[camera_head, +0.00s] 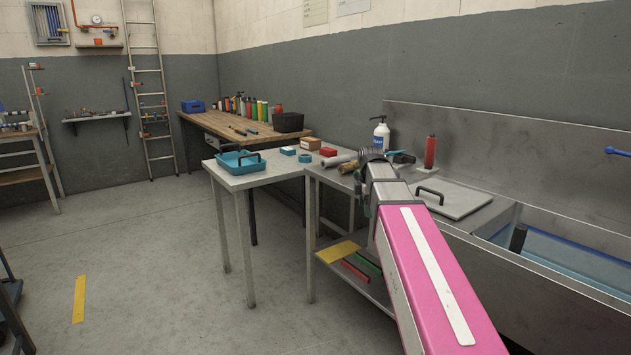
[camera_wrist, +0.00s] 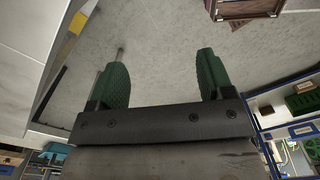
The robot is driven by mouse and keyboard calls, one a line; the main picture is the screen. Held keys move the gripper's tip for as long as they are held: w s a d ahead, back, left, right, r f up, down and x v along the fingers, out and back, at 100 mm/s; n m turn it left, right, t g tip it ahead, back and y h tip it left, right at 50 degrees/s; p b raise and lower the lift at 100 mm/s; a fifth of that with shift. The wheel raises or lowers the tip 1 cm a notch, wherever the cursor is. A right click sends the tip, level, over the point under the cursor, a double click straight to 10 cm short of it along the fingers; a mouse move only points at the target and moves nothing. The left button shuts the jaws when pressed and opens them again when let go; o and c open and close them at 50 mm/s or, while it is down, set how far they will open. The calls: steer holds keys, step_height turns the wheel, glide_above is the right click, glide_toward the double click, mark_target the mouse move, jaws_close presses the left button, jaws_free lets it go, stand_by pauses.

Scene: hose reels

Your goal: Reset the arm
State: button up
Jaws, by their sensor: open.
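My arm reaches forward in the head view, with its pink link over the right part of the scene. My gripper (camera_head: 366,188) is at the far end of it, beside the metal table and the sink, and is mostly hidden by the arm there. In the wrist view my gripper (camera_wrist: 165,85) shows two green ribbed fingers set wide apart. It is open, with nothing between the fingers except the grey floor beyond.
A wooden workbench (camera_head: 222,126) stands behind. The floor at left is largely clear.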

steer(key=s+f+m, duration=0.5)
steer(key=f+m, duration=0.1)
steer(key=f, duration=0.3)
steer(key=s+d+f+m, duration=0.1)
steer(key=s+f+m, duration=0.5)
steer(key=f, duration=0.4)
steer(key=s+f+m, duration=0.6)
steer(key=f, duration=0.3)
steer(key=shift+s+d+f, duration=0.15)
steer(key=shift+s+f, duration=0.05)
steer(key=shift+f, duration=0.2)
